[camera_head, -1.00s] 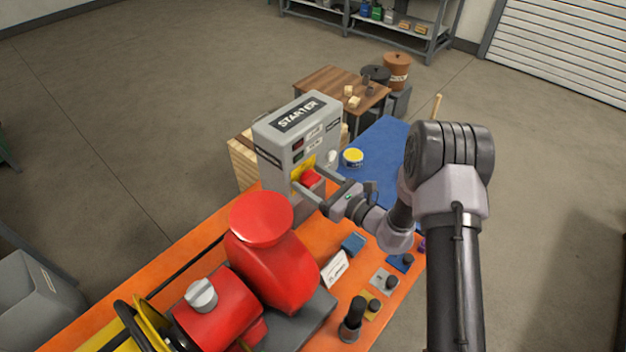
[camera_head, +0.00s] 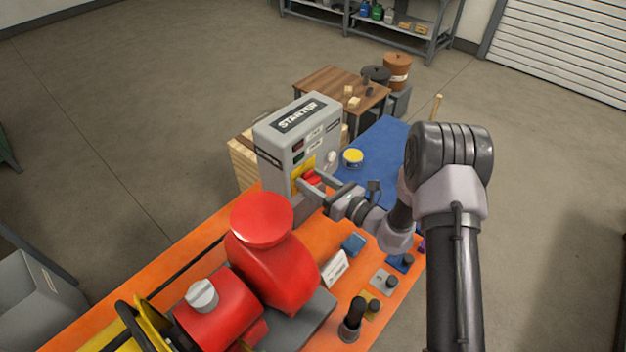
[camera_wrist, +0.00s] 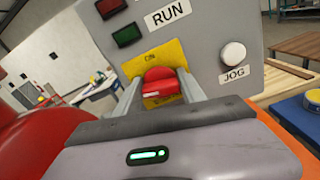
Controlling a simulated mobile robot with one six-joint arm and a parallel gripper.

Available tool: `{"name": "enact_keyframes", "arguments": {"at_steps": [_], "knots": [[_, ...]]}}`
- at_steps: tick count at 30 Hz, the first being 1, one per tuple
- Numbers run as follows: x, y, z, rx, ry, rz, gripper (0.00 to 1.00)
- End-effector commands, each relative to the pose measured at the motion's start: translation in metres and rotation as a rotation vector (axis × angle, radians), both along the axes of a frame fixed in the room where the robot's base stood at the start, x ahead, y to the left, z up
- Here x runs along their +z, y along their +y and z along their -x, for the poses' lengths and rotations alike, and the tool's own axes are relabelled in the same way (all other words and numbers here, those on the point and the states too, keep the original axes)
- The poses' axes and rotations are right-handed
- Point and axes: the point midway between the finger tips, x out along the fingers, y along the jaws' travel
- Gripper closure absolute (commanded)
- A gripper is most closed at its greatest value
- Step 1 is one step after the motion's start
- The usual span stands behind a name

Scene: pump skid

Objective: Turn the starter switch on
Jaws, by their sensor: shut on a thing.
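The grey starter box (camera_head: 290,140) stands on the orange skid, with a red and a green indicator on its face. Its red switch handle (camera_wrist: 160,82) sits on a yellow plate (camera_wrist: 150,57), whose upper lettering looks like "ON" in the wrist view. My gripper (camera_head: 312,182) is at the box's front, and its two fingers are closed on the red handle, one on each side. In the wrist view my gripper (camera_wrist: 162,95) appears tilted relative to the box. The fingers partly hide the handle and the lower plate.
A white JOG button (camera_wrist: 233,53) is right of the switch. A red pump (camera_head: 265,250) stands close on the left of the skid. A blue surface (camera_head: 385,150) with a yellow-lidded tin (camera_head: 352,156) lies behind my gripper. Small blocks and knobs sit along the skid's right edge.

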Motion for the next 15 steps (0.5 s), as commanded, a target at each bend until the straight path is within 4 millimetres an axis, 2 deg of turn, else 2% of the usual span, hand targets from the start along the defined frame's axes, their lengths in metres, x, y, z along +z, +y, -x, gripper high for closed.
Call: {"name": "enact_keyframes", "arguments": {"at_steps": [15], "knots": [[0.0003, -0.0011, -0.0011, 0.000, 0.381, -0.296, 0.93]]}}
